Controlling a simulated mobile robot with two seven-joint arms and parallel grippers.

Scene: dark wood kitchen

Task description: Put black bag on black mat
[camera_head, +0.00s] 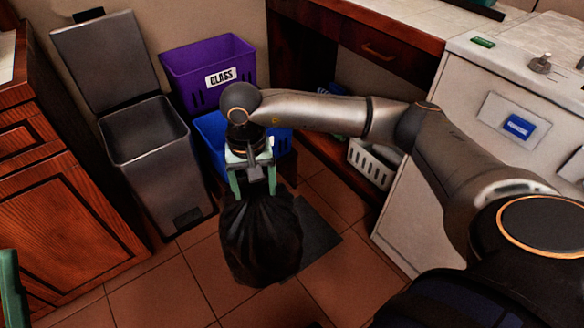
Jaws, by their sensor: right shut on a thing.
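The black bag (262,238) hangs full and rounded from my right gripper (253,188), whose greenish fingers are shut on its gathered top. The black mat (318,236) lies flat on the tiled floor. The bag covers the mat's left part in the head view. I cannot tell whether the bag's bottom touches the mat or floor. A greenish piece at the left edge looks like part of my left gripper (10,290); the rest of it is out of frame.
An open grey trash bin (150,160) stands at the left beside a wooden cabinet (62,215). A purple crate marked GLASS (187,72) and a blue crate (212,130) stand behind the bag. A white basket (372,165) and white appliance (425,190) are at the right.

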